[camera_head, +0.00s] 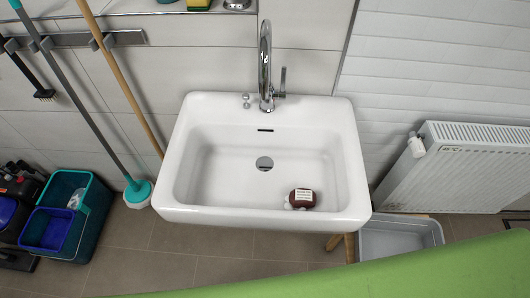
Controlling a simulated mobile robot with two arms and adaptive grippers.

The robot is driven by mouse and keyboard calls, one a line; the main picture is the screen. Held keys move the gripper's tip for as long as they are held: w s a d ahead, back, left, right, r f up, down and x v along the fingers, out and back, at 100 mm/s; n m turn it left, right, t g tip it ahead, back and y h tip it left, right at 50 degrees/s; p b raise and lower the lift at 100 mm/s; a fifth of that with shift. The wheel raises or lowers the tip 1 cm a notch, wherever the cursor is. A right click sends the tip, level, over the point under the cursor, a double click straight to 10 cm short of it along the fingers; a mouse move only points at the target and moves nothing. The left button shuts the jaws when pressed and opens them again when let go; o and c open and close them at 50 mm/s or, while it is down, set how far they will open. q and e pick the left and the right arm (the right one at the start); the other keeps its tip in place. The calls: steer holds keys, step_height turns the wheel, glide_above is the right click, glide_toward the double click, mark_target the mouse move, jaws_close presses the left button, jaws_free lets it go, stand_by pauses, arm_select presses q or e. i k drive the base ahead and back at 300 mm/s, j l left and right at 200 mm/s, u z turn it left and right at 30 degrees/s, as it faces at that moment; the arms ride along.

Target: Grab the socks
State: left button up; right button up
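A small dark red bundle (301,199) with a white label lies in the front right part of the white sink (190,211). Whitish parts show at its lower left edge. It may be the socks, but it is too small to be sure. No other sock-like thing shows. Neither of my grippers is in the camera_head view.
A chrome faucet (265,66) rises at the sink's back. Long-handled tools lean on its left, near a teal bucket (97,210) and a blue container (47,230). A grey basin (395,238) and white radiator (455,170) are right. A green surface (420,275) crosses the lower right.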

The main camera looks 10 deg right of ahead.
mark_target(300, 200)
steer(key=i+j+z, duration=0.1)
steer(key=z, duration=0.7)
